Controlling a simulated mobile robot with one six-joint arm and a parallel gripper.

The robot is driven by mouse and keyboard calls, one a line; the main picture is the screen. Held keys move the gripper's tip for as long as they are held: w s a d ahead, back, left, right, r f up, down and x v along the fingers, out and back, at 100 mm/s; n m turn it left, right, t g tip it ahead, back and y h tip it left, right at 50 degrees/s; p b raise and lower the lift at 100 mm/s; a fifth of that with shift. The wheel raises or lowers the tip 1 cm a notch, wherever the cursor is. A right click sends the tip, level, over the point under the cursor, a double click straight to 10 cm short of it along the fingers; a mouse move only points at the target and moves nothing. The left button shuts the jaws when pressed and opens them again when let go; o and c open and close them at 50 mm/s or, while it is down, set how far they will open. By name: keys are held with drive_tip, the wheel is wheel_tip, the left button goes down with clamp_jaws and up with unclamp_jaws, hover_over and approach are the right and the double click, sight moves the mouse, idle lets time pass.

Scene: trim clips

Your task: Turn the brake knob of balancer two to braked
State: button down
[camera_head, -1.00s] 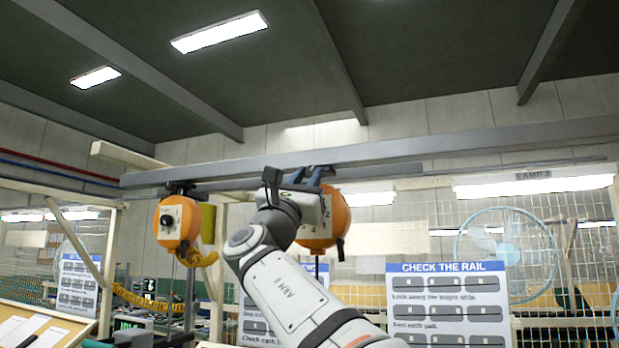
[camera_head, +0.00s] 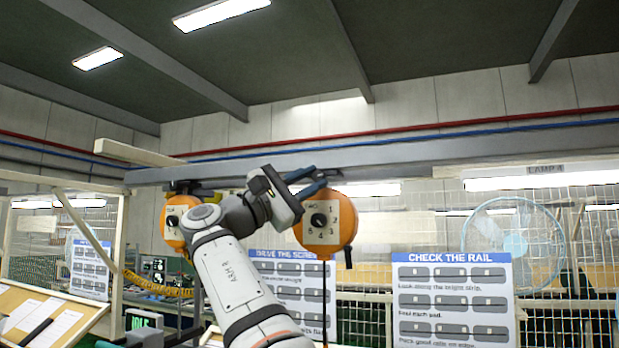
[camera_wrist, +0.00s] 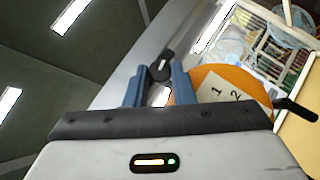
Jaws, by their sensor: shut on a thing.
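Two orange balancers hang from the grey rail. My gripper (camera_head: 318,179) is at the top of the right one (camera_head: 347,218), just under the rail. In the wrist view its two blue fingers (camera_wrist: 159,84) are closed on the sides of a small black knob (camera_wrist: 160,67) with a pale pointer mark. The knob is hidden by the fingers in the head view. The right balancer's pale face plate carries numbers and a black dial (camera_head: 319,220). The left balancer (camera_head: 173,238) is partly behind my arm. I cannot read which position the knob's pointer marks.
The rail (camera_head: 420,170) runs close above the gripper. A dark lever (camera_wrist: 297,109) sticks out from the right balancer in the wrist view. A "CHECK THE RAIL" board (camera_head: 452,300) and a mesh fence stand to the right.

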drive_tip(key=shift+r+m+g, duration=0.1)
drive_tip(key=shift+m+g, duration=0.4)
drive_tip(key=shift+m, duration=0.1)
idle(0.4)
drive_tip(key=c, duration=1.2)
unclamp_jaws()
drive_tip(key=shift+c, duration=0.2)
drive_tip(key=b+v, duration=0.1)
drive_tip(key=v, duration=0.6)
drive_tip(key=shift+s+a+f, duration=0.15)
drive_tip(key=shift+a+f, duration=0.05)
drive_tip(key=shift+a, duration=0.15)
